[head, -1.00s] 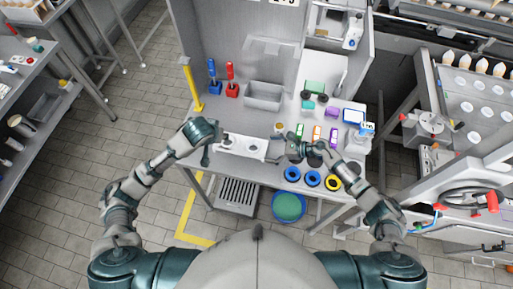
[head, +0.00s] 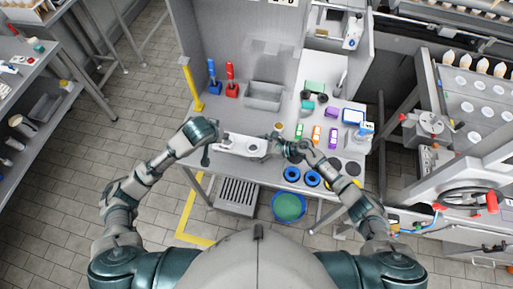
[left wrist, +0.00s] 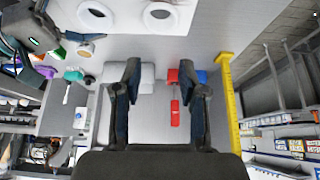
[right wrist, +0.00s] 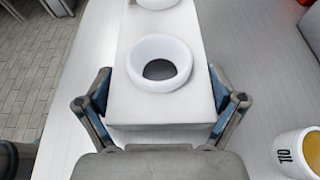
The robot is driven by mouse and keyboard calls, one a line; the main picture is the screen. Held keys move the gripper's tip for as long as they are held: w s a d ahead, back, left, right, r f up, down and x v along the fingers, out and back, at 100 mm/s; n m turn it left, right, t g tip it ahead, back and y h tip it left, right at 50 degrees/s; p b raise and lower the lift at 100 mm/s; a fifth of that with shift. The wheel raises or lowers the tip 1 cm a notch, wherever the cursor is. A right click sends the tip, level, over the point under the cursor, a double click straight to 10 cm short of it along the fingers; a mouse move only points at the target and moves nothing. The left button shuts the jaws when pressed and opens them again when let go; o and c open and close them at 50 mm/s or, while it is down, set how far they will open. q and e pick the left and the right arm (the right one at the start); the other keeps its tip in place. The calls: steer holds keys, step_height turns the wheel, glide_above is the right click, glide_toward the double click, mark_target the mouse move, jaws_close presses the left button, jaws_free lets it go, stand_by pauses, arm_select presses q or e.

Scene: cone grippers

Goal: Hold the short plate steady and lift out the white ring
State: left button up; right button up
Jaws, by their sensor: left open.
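The short plate (head: 240,146) is a white block on the front of the bench. In the right wrist view, a white ring (right wrist: 182,81) stands up around a dark hole near one end of the plate (right wrist: 160,112). A second white ring (right wrist: 157,3) is cut by the top edge. My right gripper (right wrist: 160,88) is open, with one finger on each side of that end; contact is unclear. My left gripper (head: 206,153) is open and empty beside the plate's left end. In the left wrist view, its fingers (left wrist: 165,85) point past the two white rings.
A white cup with yellow contents (right wrist: 302,152) stands close to my right gripper. Blue rings (head: 292,174) lie at the front edge. Red (head: 231,80) and blue (head: 212,78) handled tools and a grey bin (head: 264,95) stand behind. Small coloured blocks (head: 317,134) lie to the right.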

arm_select(q)
steer(key=o, duration=0.5)
steer(key=shift+d, duration=0.15)
steer(key=shift+o, duration=0.7)
steer(key=shift+w+d+f+g, duration=0.1)
steer(key=shift+w+f+g, duration=0.15)
steer(key=shift+w+g, duration=0.05)
steer(key=w+f+g+y, duration=0.1)
steer(key=w+g, duration=0.4)
steer(key=f, duration=1)
steer(key=shift+d, duration=0.4)
steer(key=shift+c, duration=0.3)
